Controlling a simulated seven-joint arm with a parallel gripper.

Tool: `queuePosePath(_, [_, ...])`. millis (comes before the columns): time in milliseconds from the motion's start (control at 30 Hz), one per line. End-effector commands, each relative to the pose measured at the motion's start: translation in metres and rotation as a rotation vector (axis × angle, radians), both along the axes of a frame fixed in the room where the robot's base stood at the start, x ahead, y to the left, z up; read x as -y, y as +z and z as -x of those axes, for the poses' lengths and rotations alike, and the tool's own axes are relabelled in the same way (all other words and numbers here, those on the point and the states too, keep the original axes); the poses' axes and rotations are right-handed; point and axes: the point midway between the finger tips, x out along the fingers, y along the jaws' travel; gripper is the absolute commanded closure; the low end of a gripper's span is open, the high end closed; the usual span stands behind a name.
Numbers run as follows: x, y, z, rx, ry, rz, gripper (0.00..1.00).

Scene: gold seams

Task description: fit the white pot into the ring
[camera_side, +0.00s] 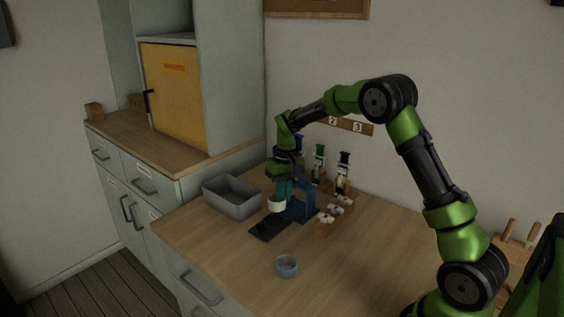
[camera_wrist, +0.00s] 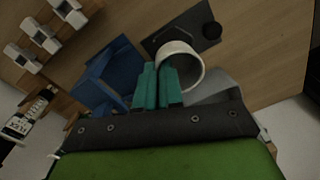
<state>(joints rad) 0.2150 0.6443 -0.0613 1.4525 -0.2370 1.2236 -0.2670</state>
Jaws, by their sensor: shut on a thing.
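A blue stand (camera_side: 304,203) is right beside the pot; in the wrist view the blue stand (camera_wrist: 106,72) is left of the fingers. I cannot clearly make out a ring; the stand is partly hidden by my gripper and the pot.
A dark flat mat (camera_side: 269,228) lies below and left of the pot. A grey bin (camera_side: 231,196) stands to the left. A small blue-grey cup (camera_side: 287,266) is in front. White pieces on wooden blocks (camera_side: 333,209) stand to the right.

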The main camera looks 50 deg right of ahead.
Motion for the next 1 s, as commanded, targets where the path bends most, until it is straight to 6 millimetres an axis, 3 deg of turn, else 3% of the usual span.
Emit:
queuePosePath(167, [0.001,0.016,-0.011,0.012,-0.015,-0.005,1.00])
queuePosePath(1000, [0.000,-0.030,-0.008,0.003,-0.019,-0.012,1.00])
